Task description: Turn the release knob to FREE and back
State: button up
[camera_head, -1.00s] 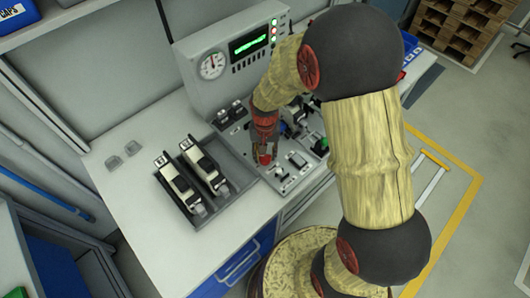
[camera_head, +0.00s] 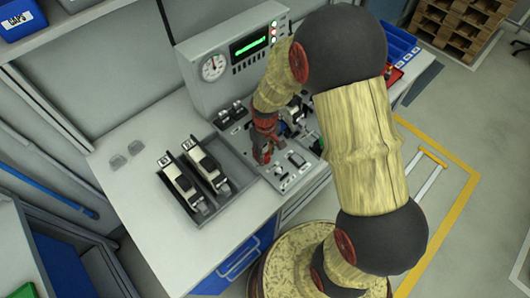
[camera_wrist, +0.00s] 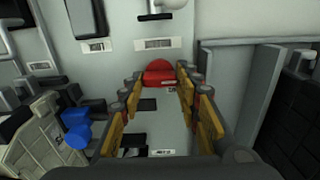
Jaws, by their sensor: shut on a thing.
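The release knob (camera_wrist: 159,73) is red and sits on the grey panel, between the fingertips of my gripper (camera_wrist: 158,90) in the wrist view. My gripper is shut on it, with one yellow-padded finger on each side. In the head view my gripper (camera_head: 262,153) points down at the control panel (camera_head: 283,181), and it hides most of the knob. The labels around the knob are too small to read, so I cannot tell its setting.
A tray (camera_head: 232,199) with two black-and-white devices (camera_head: 182,184) lies left of the panel. The console (camera_head: 213,90) with a dial and green display stands behind. A blue part (camera_wrist: 76,128) is left of my gripper. The bench's front left is clear.

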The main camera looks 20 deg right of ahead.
dwell(0.4)
jog(key=o, duration=1.1)
jog(key=shift+o, duration=0.3)
notch_tip(320, 180, up, 12)
dwell(0.4)
